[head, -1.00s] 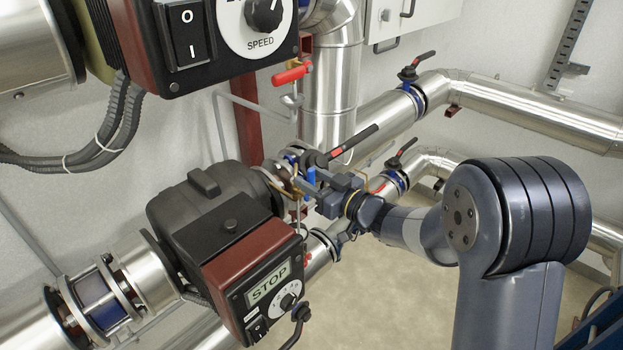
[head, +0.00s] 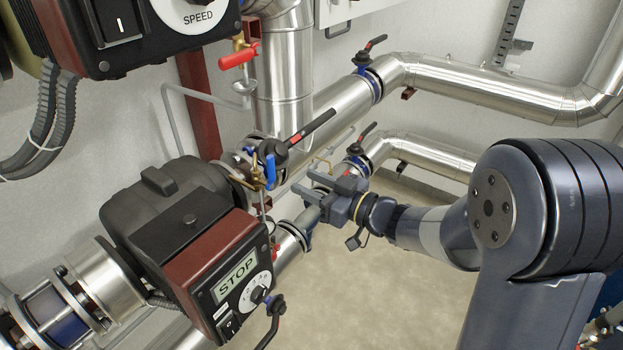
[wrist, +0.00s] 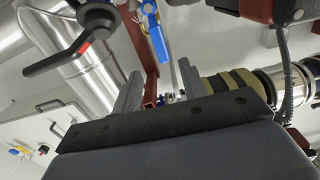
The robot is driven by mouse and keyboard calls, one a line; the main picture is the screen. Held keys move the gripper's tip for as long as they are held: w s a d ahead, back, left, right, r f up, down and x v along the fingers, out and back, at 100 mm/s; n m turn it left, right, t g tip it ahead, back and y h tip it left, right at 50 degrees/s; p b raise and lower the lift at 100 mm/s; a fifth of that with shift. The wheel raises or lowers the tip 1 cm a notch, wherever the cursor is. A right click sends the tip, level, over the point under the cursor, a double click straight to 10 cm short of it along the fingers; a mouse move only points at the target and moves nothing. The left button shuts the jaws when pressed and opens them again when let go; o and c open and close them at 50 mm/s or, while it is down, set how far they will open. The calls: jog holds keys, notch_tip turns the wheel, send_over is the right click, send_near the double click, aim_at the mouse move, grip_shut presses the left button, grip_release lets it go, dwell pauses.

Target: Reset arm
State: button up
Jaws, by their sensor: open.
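My gripper (head: 318,198) is in the middle of the head view, to the right of the pump with the STOP display (head: 212,255). Its jaws are open and I see nothing between them. In the head view it overlaps the pipes behind it; I cannot tell its exact distance from them. In the wrist view the two fingers (wrist: 158,92) stand apart, with pipework and wall beyond. A black-handled valve (head: 295,140) is just above the gripper in the head view. Its dark lever with a red mark also shows in the wrist view (wrist: 62,56).
A red-handled valve (head: 240,56) sits at the upper left, below a SPEED control box (head: 150,30). More black-levered valves (head: 366,60) sit on the silver pipes (head: 480,88). The floor (head: 400,290) below and right of the gripper is open.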

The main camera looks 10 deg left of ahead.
aim_at(271, 171)
jog(key=p+x, duration=0.2)
jog(key=x, duration=0.8)
jog(key=shift+a, duration=0.35)
jog(key=shift+w+a, duration=0.1)
jog(key=shift+a, duration=0.05)
jog(key=shift+n, duration=0.3)
jog(key=b+v, duration=0.2)
jog(key=v, duration=0.9)
jog(key=p+x, duration=0.2)
jog(key=x, duration=0.9)
jog(key=shift+a, duration=0.15)
jog(key=shift+f+b, duration=0.15)
jog(key=shift+b, duration=0.15)
jog(key=shift+s+n+b, duration=0.3)
jog(key=shift+s+n, duration=0.15)
jog(key=shift+n, duration=0.25)
